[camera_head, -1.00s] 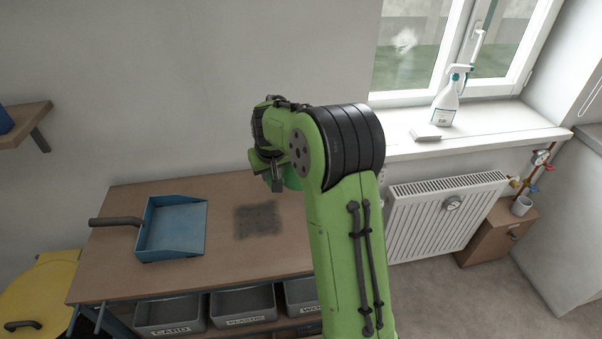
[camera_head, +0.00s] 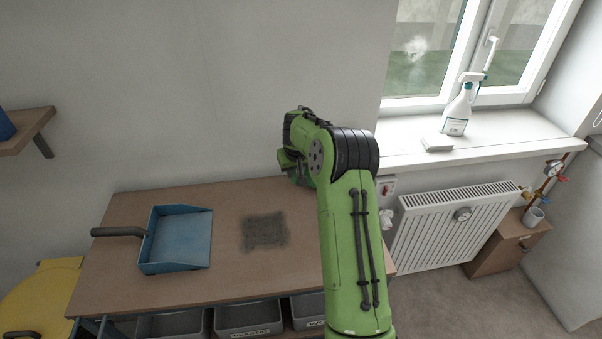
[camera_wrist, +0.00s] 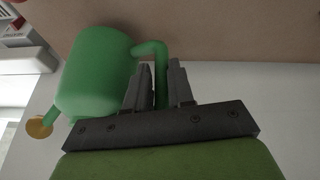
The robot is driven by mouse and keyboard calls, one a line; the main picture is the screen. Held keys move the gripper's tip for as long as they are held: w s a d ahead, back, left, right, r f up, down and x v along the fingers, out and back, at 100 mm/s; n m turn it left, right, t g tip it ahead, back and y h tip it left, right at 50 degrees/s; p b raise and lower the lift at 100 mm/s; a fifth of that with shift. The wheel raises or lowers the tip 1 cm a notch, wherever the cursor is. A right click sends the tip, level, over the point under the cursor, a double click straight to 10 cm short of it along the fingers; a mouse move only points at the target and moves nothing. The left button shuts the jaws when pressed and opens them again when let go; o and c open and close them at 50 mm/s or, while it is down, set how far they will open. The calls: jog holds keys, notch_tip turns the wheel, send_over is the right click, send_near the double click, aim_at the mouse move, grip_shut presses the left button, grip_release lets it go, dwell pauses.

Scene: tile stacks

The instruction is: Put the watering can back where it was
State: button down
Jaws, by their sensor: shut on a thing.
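The green watering can (camera_wrist: 95,75) fills the left of the wrist view, with a yellowish round end (camera_wrist: 39,127) on its spout. My gripper (camera_wrist: 158,88) is shut on its handle (camera_wrist: 153,50), which passes between the two dark fingers. In the head view my arm hides most of the gripper and the can. They are over the back right part of the brown workbench (camera_head: 180,287). I cannot tell whether the can touches the bench.
A blue dustpan (camera_head: 178,240) lies at the bench's left, beside a dark patch (camera_head: 264,231). Grey bins (camera_head: 248,317) stand below. At right are a radiator (camera_head: 445,225) and a windowsill (camera_head: 490,135) with a spray bottle (camera_head: 458,108) and a small white block (camera_head: 437,145).

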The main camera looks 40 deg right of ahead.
jog(key=shift+w+d, duration=0.25)
jog(key=shift+d, duration=1)
jog(key=shift+f, duration=1.7)
jog(key=shift+f, duration=0.15)
jog(key=c, duration=1)
grip_release()
jog(key=shift+s+a, duration=0.1)
jog(key=shift+o, duration=0.2)
